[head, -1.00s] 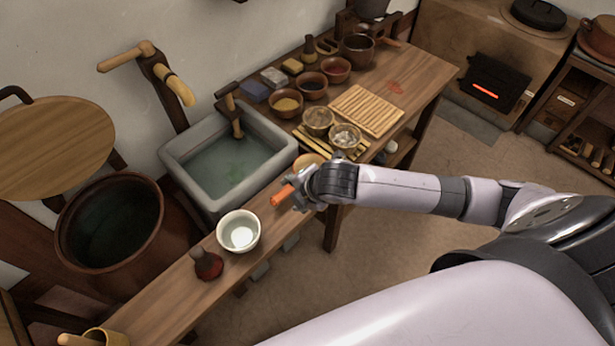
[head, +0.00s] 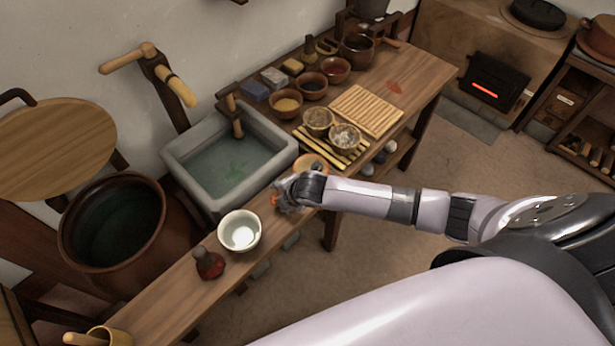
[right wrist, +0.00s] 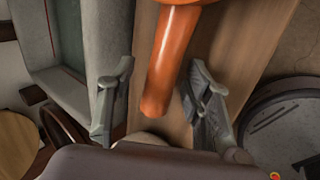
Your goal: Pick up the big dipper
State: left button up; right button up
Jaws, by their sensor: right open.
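An orange dipper, seemingly the big one, lies on the narrow wooden bench. In the right wrist view its handle (right wrist: 164,70) runs down between the two fingers of my right gripper (right wrist: 160,78). A gap shows on both sides of the handle, so the fingers are open around it. The dipper's top end is cut off there. In the head view my right gripper (head: 284,196) covers most of the handle, and only a bit of orange (head: 274,200) shows. A round orange-tan bowl (head: 303,161) shows just behind the gripper. My left gripper is not in view.
A white bowl (head: 240,231) and a dark red bottle (head: 209,263) stand on the bench left of the gripper. A stone sink (head: 192,190) with water lies behind it. Small bowls (head: 318,122) and a slatted board (head: 366,110) are farther back.

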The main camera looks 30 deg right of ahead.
grip_shut()
dwell(0.7)
